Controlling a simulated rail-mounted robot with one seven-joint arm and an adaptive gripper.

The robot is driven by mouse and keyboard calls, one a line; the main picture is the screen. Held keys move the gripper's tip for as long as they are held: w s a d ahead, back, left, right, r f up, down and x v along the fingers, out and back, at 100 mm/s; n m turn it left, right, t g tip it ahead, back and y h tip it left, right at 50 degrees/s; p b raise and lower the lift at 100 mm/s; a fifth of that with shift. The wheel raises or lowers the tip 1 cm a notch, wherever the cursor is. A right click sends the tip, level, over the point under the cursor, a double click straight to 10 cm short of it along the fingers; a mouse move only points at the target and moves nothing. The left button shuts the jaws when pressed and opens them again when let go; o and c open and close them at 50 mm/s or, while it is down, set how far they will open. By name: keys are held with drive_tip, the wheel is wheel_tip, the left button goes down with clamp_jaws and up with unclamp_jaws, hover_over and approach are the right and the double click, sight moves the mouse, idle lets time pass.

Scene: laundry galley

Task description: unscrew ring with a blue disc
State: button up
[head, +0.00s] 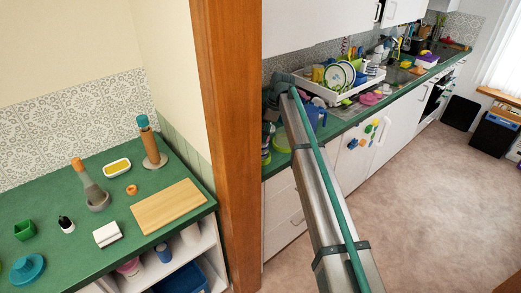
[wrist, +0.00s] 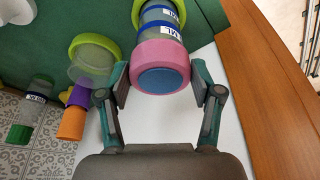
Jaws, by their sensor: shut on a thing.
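The pink ring with a blue disc (wrist: 162,68) is at the end of a clear jar (wrist: 158,22) in the wrist view. The jar has blue bands with white lettering and a lime green ring at its far end. My gripper (wrist: 160,90) has one finger on each side of the pink ring and is shut on it. In the head view my arm reaches to the far counter just right of the wooden post. The ring cannot be made out there.
Beside it in the wrist view are a clear jar with a lime ring (wrist: 95,55), a purple and orange piece (wrist: 72,118) and a green-capped bottle (wrist: 28,118). A wooden post (head: 228,120) stands close by. A white dish rack (head: 318,90) holds dishes on the far counter.

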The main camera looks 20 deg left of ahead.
drive_tip(key=n, duration=0.2)
drive_tip(key=n+g, duration=0.1)
drive_tip(key=n, duration=0.1)
drive_tip(key=shift+w+a+n+h, duration=0.2)
drive_tip(key=shift+n+h, duration=0.1)
drive_tip(key=shift+h, duration=0.1)
drive_tip(key=shift+s+d+r, duration=0.1)
drive_tip(key=shift+r, duration=0.95)
idle(0.3)
drive_tip(key=shift+r+p, duration=0.8)
drive_tip(key=shift+r, duration=1.25)
